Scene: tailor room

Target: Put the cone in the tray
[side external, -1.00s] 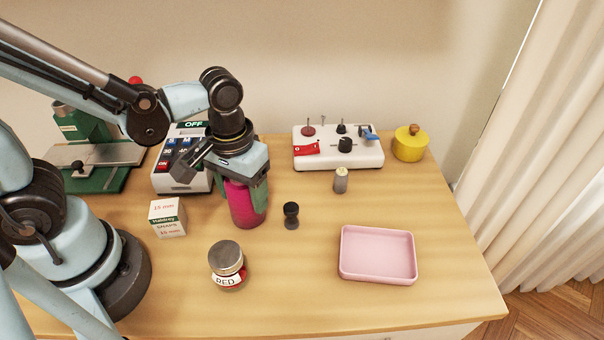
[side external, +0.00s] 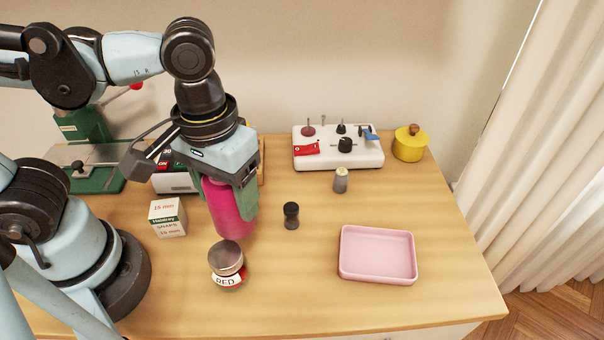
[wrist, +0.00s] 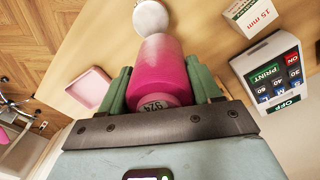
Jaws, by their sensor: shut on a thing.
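The cone (side external: 226,208) is a magenta thread cone held upright between the green fingers of my gripper (side external: 232,200). In the wrist view the cone (wrist: 161,75) sits between both fingers of my gripper (wrist: 163,90), its end marked 924 near the palm. It appears a little above the table, behind the jar. The tray (side external: 378,277) is pink, shallow and empty, to the right of my gripper; it also shows at left in the wrist view (wrist: 91,84).
A jar labelled RED (side external: 227,266) stands close in front of the cone. A black spool-shaped piece (side external: 291,215) stands between cone and tray. A snaps box (side external: 167,218) is at left.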

